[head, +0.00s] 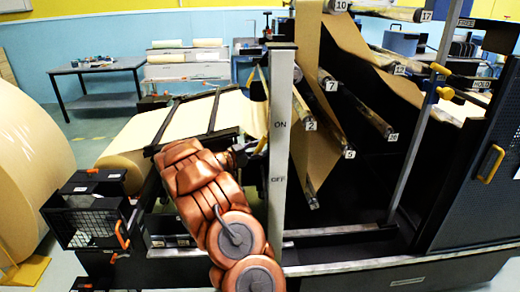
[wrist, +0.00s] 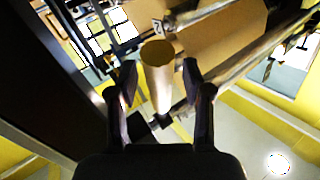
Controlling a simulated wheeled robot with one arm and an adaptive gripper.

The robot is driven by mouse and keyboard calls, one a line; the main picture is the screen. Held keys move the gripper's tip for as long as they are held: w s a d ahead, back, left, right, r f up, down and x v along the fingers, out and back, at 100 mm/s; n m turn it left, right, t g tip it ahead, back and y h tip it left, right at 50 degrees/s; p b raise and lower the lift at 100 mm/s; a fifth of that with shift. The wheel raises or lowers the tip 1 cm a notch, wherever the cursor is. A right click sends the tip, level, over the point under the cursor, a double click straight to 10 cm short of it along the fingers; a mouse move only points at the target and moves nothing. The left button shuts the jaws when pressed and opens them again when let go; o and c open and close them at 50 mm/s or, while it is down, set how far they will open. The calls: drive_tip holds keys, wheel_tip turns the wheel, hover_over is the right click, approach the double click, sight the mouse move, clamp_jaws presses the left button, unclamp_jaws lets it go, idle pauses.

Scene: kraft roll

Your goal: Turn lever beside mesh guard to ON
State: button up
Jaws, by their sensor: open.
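A pale upright post (head: 281,150) carries the label ON above and OFF below. My gripper (wrist: 159,72) is open in the wrist view. A tan, round-ended handle (wrist: 158,78), seemingly the lever, stands between its two fingers, with a gap on each side. In the head view my copper-coloured arm reaches up to the left side of the post, and the gripper end is small and partly hidden there. The lever's exact setting cannot be told. A dark mesh panel (head: 482,205) with a yellow handle is at the right; a black mesh box (head: 92,226) is at the left.
Numbered rollers and a brown paper web (head: 325,110) fill the machine behind the post. A large paper roll (head: 30,165) stands at the far left. A grey table (head: 97,72) stands at the back, with open floor in front of it.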

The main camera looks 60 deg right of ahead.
clamp_jaws()
